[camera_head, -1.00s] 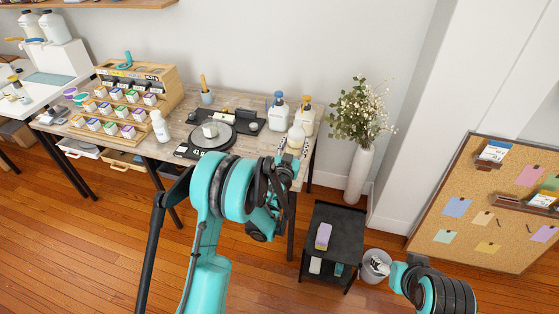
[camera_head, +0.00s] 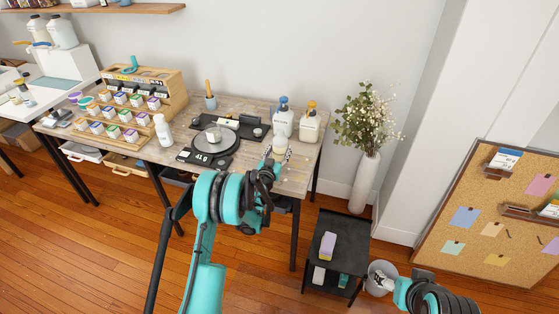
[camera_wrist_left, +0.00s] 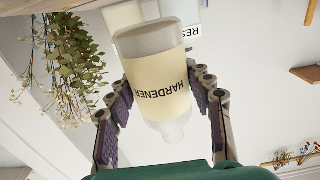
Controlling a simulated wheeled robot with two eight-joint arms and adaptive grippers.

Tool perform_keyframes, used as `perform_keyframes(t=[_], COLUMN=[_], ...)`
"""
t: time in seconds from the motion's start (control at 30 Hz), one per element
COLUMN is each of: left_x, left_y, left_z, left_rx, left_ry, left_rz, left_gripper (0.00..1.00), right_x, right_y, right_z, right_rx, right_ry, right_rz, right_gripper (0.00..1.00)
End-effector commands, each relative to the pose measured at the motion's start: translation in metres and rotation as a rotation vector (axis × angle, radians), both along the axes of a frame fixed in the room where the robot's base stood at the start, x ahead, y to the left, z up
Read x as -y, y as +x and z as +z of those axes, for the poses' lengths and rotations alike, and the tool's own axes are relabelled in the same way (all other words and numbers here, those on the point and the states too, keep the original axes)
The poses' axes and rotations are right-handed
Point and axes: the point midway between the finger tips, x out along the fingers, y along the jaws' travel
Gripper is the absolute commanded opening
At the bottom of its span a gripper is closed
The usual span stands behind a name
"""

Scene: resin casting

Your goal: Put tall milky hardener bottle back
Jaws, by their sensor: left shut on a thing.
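The milky hardener bottle (camera_wrist_left: 158,85) has a cream label reading HARDENER. It fills the middle of the left wrist view, which shows it upside down with the table edge at the top. My left gripper (camera_wrist_left: 162,110) is shut on it, one finger on each side. In the head view the bottle (camera_head: 280,143) shows pale above my left gripper (camera_head: 278,160), over the right front part of the workbench (camera_head: 300,170). I cannot tell whether its base touches the bench.
A blue-topped pump bottle (camera_head: 283,118) and an amber-topped one (camera_head: 309,125) stand just behind. A scale (camera_head: 208,158), a small white bottle (camera_head: 162,130) and a rack of colours (camera_head: 130,100) are to the left. A flower vase (camera_head: 364,180) stands right of the bench.

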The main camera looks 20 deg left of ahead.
Motion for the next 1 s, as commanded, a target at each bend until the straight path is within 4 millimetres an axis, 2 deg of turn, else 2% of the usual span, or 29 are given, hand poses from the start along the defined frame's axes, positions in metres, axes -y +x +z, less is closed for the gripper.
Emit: perform_keyframes(t=[0.13, 0.3, 0.7, 0.73, 0.8, 1.0], left_x=[-0.001, -0.001, -0.001, -0.001, -0.001, -0.001], left_y=[0.0, 0.0, 0.0, 0.0, 0.0, 0.0], left_z=[-0.013, -0.038, -0.042, -0.043, -0.042, -0.042], left_rx=[0.0, 0.0, 0.0, 0.0, 0.0, 0.0], left_ry=[0.0, 0.0, 0.0, 0.0, 0.0, 0.0], left_rz=[0.0, 0.0, 0.0, 0.0, 0.0, 0.0], left_gripper=[0.12, 0.12, 0.12, 0.57, 0.72, 0.72], right_x=[0.0, 0.0, 0.0, 0.0, 0.0, 0.0], right_y=[0.0, 0.0, 0.0, 0.0, 0.0, 0.0], right_z=[-0.007, -0.021, -0.02, -0.02, -0.02, -0.02], right_rx=[0.0, 0.0, 0.0, 0.0, 0.0, 0.0], right_ry=[0.0, 0.0, 0.0, 0.0, 0.0, 0.0], right_rz=[0.0, 0.0, 0.0, 0.0, 0.0, 0.0], right_gripper=[0.68, 0.68, 0.68, 0.68, 0.68, 0.68])
